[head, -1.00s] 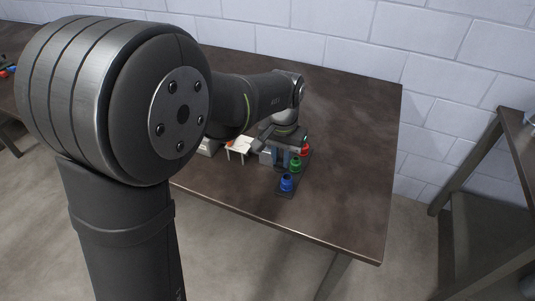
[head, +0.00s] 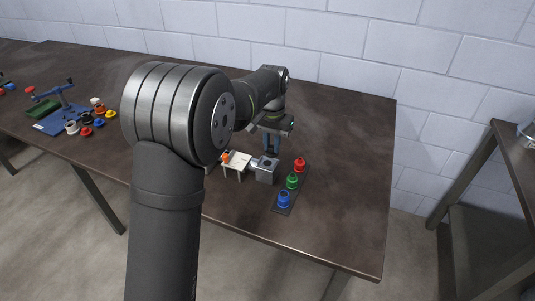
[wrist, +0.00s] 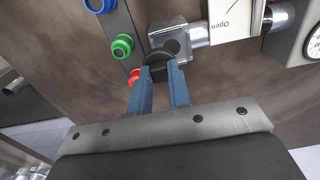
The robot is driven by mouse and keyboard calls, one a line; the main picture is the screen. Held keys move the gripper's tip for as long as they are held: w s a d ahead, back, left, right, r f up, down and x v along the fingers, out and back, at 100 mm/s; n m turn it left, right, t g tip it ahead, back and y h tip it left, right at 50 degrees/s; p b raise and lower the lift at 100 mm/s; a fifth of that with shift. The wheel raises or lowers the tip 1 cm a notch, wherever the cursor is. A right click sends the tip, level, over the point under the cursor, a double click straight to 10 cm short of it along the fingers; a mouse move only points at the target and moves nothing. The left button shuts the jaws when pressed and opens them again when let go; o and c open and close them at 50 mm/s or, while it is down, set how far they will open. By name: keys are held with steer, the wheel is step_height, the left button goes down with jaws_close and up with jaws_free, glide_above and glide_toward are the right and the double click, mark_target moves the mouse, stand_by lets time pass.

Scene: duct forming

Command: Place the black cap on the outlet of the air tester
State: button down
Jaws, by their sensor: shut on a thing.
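My gripper (wrist: 156,80) points down with its two blue fingers shut on the black cap (wrist: 157,62), a dark round piece partly hidden by the fingers in the wrist view. The air tester's grey metal block (wrist: 168,30) has a dark round opening on its face, and the cap is right beside it in the picture. I cannot tell whether they touch. In the head view my gripper (head: 271,146) is just above and behind the grey block (head: 266,174); the cap cannot be made out there.
A dark strip holds red (head: 300,164), green (head: 292,181) and blue (head: 284,199) fittings, right of the block. The wrist view shows a pipe, an "Open" label and a gauge (wrist: 313,44). Free table lies right.

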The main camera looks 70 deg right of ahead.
mark_target(268, 163)
steer(key=shift+w+d+f, duration=0.35)
steer(key=shift+w+f, duration=0.15)
steer(key=shift+w, duration=0.3)
steer(key=shift+w+f, duration=0.1)
steer(key=shift+f, duration=1.95)
steer(key=shift+f, duration=0.2)
steer(key=c, duration=1.3)
jaws_free()
steer(key=shift+c, duration=0.2)
steer(key=shift+r, duration=0.15)
